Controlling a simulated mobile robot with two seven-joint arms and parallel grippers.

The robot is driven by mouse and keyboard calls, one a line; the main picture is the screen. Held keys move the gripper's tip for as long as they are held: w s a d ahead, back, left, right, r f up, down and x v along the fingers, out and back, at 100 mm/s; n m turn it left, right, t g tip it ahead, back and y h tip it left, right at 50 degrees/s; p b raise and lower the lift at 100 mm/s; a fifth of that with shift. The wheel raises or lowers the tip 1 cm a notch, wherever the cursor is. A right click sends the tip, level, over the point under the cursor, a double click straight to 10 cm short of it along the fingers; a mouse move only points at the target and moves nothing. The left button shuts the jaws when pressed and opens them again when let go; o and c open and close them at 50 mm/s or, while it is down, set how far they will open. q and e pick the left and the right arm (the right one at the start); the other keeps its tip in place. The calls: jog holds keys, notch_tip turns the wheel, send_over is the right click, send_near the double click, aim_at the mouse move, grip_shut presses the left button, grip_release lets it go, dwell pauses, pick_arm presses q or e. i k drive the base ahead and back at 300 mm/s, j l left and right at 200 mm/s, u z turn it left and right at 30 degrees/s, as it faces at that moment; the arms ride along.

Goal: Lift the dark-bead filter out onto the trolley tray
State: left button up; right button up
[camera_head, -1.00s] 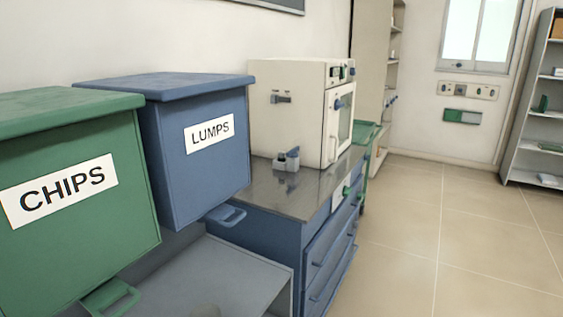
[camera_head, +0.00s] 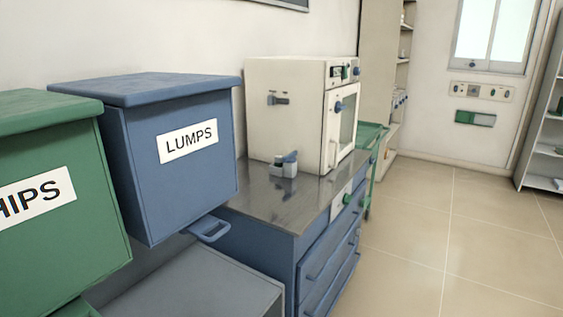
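I cannot make out a dark-bead filter in this view. A cream muffle furnace (camera_head: 285,112) with a windowed door stands on a grey-topped blue cabinet (camera_head: 290,203). Its door (camera_head: 340,125) looks shut, so its inside is hidden. Behind the furnace, a green frame with a green top (camera_head: 370,136) shows in part; I cannot tell whether it is the trolley and its tray. Neither of my grippers is in view.
Open tiled floor (camera_head: 430,235) lies right; a shelf unit (camera_head: 545,140) stands far right.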

aim_at(278, 158)
jog(key=i+l, duration=0.25)
jog(key=i+l+u, duration=0.1)
jog(key=i+l, duration=0.15)
jog(key=l, duration=0.15)
jog(key=i+l+u, duration=0.1)
jog(key=i+l, duration=0.35)
jog(key=l, duration=0.3)
jog(key=i+l+u, duration=0.1)
jog(key=i+l, duration=0.35)
jog(key=l, duration=0.3)
jog(key=i+l+u, duration=0.15)
jog(key=l, duration=0.2)
jog(key=i, duration=0.05)
